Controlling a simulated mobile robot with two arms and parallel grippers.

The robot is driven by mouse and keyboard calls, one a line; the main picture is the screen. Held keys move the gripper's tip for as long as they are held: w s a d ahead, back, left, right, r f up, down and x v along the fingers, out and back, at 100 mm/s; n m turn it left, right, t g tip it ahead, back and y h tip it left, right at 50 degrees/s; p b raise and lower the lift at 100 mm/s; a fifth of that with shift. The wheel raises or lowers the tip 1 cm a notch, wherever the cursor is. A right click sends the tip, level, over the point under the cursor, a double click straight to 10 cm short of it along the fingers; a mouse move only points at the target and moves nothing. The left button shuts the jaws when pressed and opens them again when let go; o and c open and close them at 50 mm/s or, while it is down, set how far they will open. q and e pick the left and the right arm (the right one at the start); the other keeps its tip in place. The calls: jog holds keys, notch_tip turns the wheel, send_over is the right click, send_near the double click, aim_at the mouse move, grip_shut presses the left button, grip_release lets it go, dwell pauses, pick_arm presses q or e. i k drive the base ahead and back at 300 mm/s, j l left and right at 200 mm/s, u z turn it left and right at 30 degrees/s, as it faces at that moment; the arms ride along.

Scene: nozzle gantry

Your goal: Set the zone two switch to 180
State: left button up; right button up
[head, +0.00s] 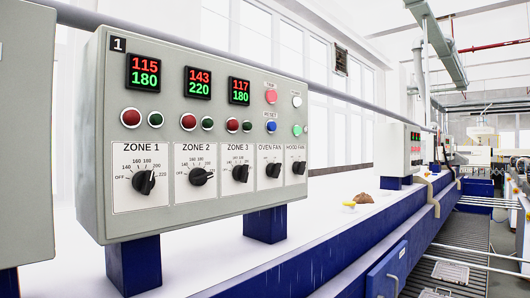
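The zone two switch (199,177) is a black rotary knob on the grey control panel (240,215), under the label ZONE 2. Its pointer is turned to the right, by the 220 mark. The zone two display (197,83) above it reads 143 in red and 220 in green. The zone one knob (144,182) is to its left and the zone three knob (238,173) to its right; their displays both show 180 in green. Neither of my grippers is in view.
Fan knobs (273,170) and several red, green and blue push buttons sit close by on the panel. Blue posts (134,265) carry it over a white surface (330,220). A blue-edged conveyor line runs away to the right. The space before the panel looks clear.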

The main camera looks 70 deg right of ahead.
aim_at(198, 177)
jog(key=z, duration=1.85)
